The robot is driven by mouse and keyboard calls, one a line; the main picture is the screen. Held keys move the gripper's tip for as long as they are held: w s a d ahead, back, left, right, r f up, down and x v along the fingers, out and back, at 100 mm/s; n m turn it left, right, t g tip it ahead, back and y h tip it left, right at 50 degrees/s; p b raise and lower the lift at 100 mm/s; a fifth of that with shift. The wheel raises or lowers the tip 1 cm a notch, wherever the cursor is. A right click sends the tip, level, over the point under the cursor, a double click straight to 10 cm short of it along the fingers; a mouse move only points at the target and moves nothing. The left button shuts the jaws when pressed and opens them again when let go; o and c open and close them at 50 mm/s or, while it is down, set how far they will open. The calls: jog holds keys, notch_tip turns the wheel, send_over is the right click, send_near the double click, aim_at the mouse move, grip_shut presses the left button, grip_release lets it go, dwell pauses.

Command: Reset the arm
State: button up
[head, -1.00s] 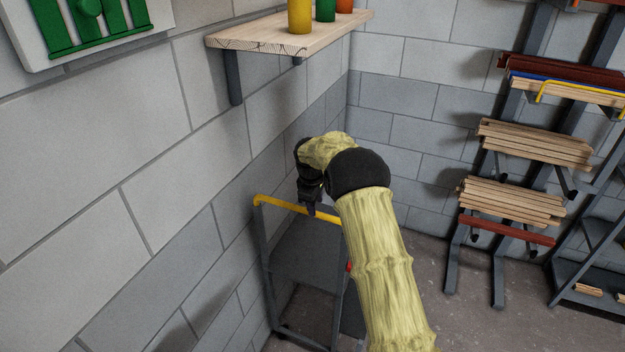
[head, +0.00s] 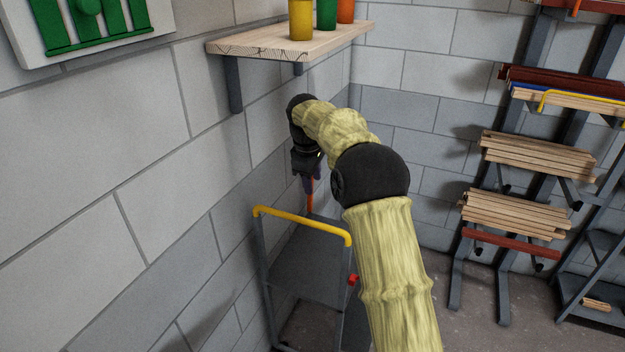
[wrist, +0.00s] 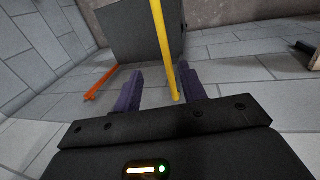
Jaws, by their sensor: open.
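My arm reaches forward in the head view, bent at the elbow, with my gripper (head: 308,184) hanging down over the grey cart (head: 297,262). In the wrist view my gripper (wrist: 160,82) has its two purple fingers apart with nothing held between them. The cart's yellow handle (head: 302,225) is below the gripper in the head view. In the wrist view the handle (wrist: 162,45) runs beyond the fingers, in line with the gap. An orange strip (wrist: 101,84) lies left of the fingers, apart from them; it also shows just below the gripper in the head view (head: 310,197).
A wooden shelf (head: 285,42) with yellow, green and orange cylinders juts from the left wall above the arm. A white panel with green bars (head: 95,25) hangs at upper left. A rack with wood battens (head: 515,212) stands at right. The floor between is clear.

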jog(key=s+d+f+m, duration=0.2)
jog(key=s+d+m, duration=0.1)
jog(key=s, duration=0.8)
jog(key=s+d+f+m, duration=0.3)
jog(key=s+m, duration=0.2)
jog(key=s, duration=0.6)
jog(key=s+d+f+m+y, duration=0.1)
jog(key=s+d+f+m, duration=0.2)
jog(key=s, duration=0.9)
jog(key=shift+f+m+t, duration=0.2)
jog(key=shift+m+t, duration=0.1)
jog(key=shift+m, duration=0.3)
jog(key=shift+s, duration=0.1)
